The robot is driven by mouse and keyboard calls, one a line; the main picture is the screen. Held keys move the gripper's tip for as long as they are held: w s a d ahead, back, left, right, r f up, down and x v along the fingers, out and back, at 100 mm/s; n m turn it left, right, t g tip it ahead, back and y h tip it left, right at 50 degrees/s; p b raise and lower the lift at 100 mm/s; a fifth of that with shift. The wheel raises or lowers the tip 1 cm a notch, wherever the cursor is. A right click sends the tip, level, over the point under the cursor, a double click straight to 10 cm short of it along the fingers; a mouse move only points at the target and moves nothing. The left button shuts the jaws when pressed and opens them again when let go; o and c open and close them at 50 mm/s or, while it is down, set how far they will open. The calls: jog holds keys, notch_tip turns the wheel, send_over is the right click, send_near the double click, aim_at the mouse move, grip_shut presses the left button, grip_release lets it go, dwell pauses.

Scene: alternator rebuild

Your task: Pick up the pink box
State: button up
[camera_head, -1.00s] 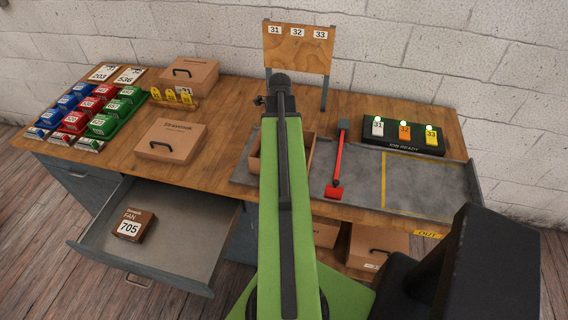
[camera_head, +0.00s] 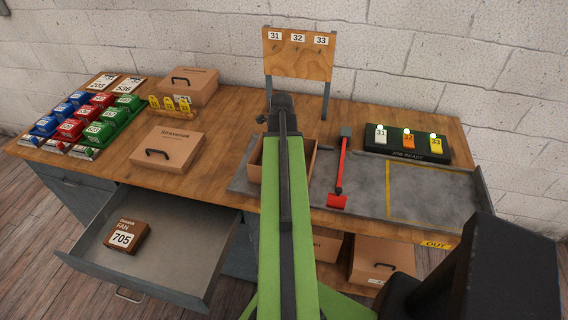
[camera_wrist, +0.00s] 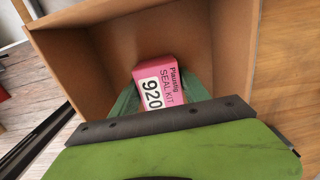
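My gripper (camera_wrist: 160,86) reaches into the bin, with a green finger on each side of the pink box. No clear gap shows between fingers and box, but I cannot tell whether they are closed on it. In the head view the open bin (camera_head: 308,158) stands on the workbench, partly behind my green arm. The pink box and fingertips are hidden there.
The bin's walls surround my gripper. A closed carton (camera_head: 168,148) stands left. A numbered board (camera_head: 298,55) rises behind. An open drawer (camera_head: 190,245) juts out front left.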

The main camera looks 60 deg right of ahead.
jog(key=c, duration=0.9)
jog(key=shift+o, duration=0.2)
notch_tip(320, 180, up, 12)
jog(key=p, duration=1.2)
jog(key=shift+r, duration=0.2)
